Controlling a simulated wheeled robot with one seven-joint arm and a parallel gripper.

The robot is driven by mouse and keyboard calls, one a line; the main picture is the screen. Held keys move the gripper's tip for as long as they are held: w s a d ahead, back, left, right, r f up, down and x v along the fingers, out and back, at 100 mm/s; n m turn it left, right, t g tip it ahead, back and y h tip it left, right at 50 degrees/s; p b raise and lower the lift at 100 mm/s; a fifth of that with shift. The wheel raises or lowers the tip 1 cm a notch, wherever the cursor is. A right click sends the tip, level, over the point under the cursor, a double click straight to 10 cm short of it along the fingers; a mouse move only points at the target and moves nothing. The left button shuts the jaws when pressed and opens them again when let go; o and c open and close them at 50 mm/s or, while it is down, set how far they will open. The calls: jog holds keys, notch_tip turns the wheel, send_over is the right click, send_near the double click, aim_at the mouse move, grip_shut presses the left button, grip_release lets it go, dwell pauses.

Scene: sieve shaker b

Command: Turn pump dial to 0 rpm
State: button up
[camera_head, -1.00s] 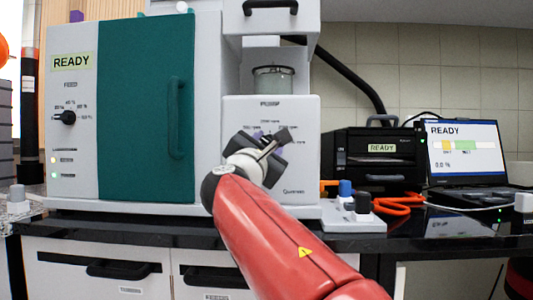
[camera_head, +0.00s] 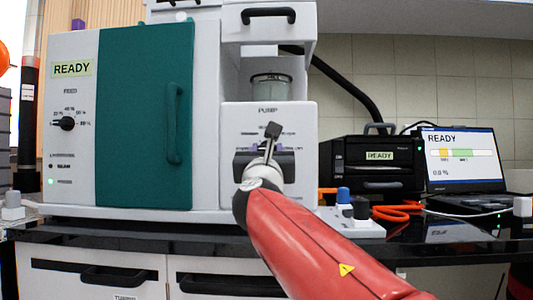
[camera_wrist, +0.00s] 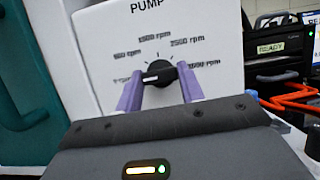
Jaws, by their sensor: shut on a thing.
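The pump dial (camera_wrist: 159,74) is a black knob on the white pump panel (camera_wrist: 215,20). In the wrist view, its white mark lies on its left side, towards the leftmost rpm label, which is partly hidden by a finger. My gripper (camera_wrist: 161,80) has its two purple fingers on either side of the dial and is shut on it. In the head view, my gripper (camera_head: 265,152) is in front of the pump panel (camera_head: 300,122) and hides the dial and its scale.
The green door (camera_head: 140,110) with its handle is left of the pump panel. A glass jar (camera_head: 272,85) sits above the panel. A small box with blue and black knobs (camera_head: 361,208), a black device (camera_head: 370,160) and a laptop (camera_head: 462,155) stand to the right.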

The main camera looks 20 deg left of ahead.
dwell(0.4)
jog(key=o, duration=1)
jog(key=shift+s+f, duration=0.1)
jog(key=b+v, duration=0.2)
jog(key=v, duration=0.5)
jog(key=shift+s, duration=0.3)
jog(key=shift+f, duration=0.1)
